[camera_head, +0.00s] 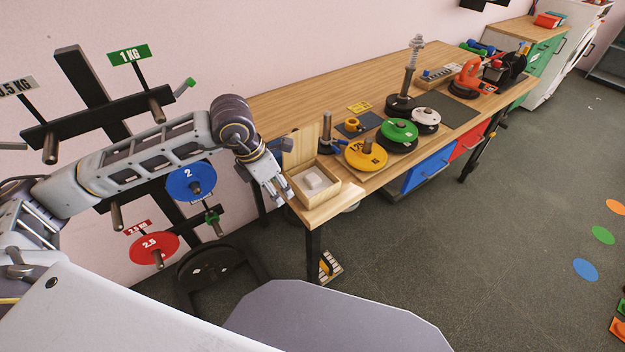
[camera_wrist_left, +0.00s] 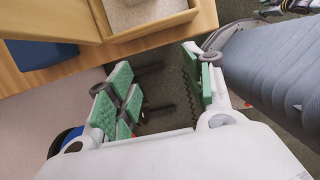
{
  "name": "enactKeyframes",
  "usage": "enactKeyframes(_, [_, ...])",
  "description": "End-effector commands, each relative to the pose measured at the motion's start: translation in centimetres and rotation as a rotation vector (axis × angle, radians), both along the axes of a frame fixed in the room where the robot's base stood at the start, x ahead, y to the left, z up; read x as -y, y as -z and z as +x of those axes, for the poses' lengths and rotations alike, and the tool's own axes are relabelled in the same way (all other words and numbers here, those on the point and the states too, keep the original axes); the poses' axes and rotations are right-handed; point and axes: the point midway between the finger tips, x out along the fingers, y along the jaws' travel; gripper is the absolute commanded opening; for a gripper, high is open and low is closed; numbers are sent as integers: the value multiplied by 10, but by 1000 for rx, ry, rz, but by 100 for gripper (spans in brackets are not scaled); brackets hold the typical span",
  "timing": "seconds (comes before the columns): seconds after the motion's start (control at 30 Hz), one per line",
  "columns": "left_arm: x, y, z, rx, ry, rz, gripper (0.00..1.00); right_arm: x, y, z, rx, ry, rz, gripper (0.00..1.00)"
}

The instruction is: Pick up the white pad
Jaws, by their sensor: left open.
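The white pad (camera_head: 315,181) lies inside an open wooden box (camera_head: 318,198) at the near left end of the workbench. Its lower part shows at the top of the left wrist view (camera_wrist_left: 140,14), in the box (camera_wrist_left: 160,32). My left gripper (camera_head: 277,192) is just left of the box, off the table's edge, pointing down. In the left wrist view my left gripper (camera_wrist_left: 158,88) has its green-padded fingers spread, with only dark floor between them. It is apart from the pad. My right gripper is not in view.
The box lid (camera_head: 301,147) stands up behind the box. A yellow plate (camera_head: 365,155), a green plate (camera_head: 398,130) and other weights stand to the right on the wooden table (camera_head: 340,83). A weight rack (camera_head: 85,75) with a blue plate (camera_head: 190,182) is at left.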

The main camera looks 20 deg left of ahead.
Motion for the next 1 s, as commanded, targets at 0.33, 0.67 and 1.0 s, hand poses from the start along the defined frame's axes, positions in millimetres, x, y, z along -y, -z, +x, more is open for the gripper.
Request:
enactKeyframes(0.33, [14,-1,17,0,0,-1,52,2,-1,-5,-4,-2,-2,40])
enactKeyframes(0.67, [28,-1,34,0,1,-1,52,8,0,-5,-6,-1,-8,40])
enactKeyframes(1.0, [39,0,49,-1,0,1,52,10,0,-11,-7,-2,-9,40])
